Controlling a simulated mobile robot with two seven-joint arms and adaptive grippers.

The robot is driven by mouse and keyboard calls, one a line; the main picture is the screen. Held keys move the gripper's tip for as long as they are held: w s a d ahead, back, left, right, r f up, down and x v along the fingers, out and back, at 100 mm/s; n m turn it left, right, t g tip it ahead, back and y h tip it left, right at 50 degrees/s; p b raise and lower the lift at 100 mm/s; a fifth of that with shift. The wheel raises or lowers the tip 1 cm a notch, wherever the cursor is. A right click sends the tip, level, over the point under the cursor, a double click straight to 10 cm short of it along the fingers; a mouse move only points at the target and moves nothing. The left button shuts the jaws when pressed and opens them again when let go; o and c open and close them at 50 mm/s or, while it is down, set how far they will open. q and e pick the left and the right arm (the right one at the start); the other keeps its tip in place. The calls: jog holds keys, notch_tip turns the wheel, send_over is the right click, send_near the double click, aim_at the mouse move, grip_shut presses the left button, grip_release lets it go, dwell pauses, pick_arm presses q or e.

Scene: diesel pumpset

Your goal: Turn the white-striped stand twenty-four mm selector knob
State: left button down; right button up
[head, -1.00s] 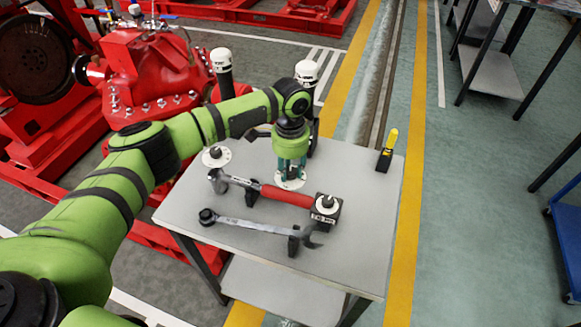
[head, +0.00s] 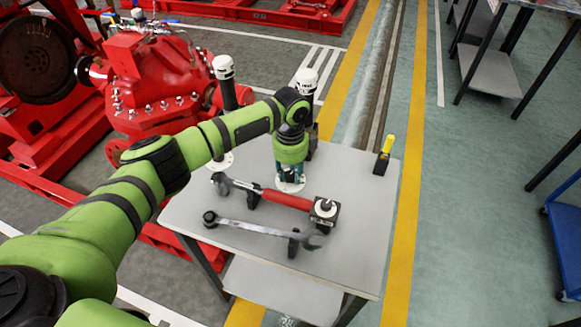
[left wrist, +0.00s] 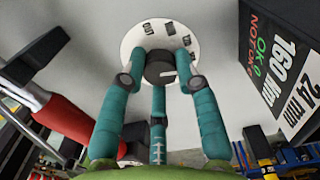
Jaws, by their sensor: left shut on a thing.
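The selector knob is a short black cylinder (left wrist: 160,68) with a thin white mark, on a round white plate (left wrist: 137,37) with black labels. The plate also shows in the head view (head: 287,186), on the grey table. My left gripper (head: 289,178) points straight down over it. In the left wrist view its teal fingers (left wrist: 158,82) are closed around the knob, touching its sides. In the head view the fingers hide the knob. My right gripper is not in view.
On the table (head: 355,215), a red-handled wrench (head: 285,199) and a spanner (head: 250,227) lie on black supports in front of the plate. White-topped black posts (head: 223,67) (head: 304,82) stand behind. A yellow-and-black tool (head: 384,155) stands at the right edge. The table's right part is clear.

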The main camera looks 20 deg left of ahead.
aim_at(290, 175)
pick_arm(q)
jog(key=m, duration=0.3)
jog(key=shift+m+p, duration=0.3)
jog(key=shift+p, duration=0.1)
jog(key=m, duration=0.4)
jog(key=shift+m, duration=0.3)
jog(key=c, duration=0.9)
grip_release()
notch_tip(290, 175, up, 12)
jog(key=shift+s, duration=0.1)
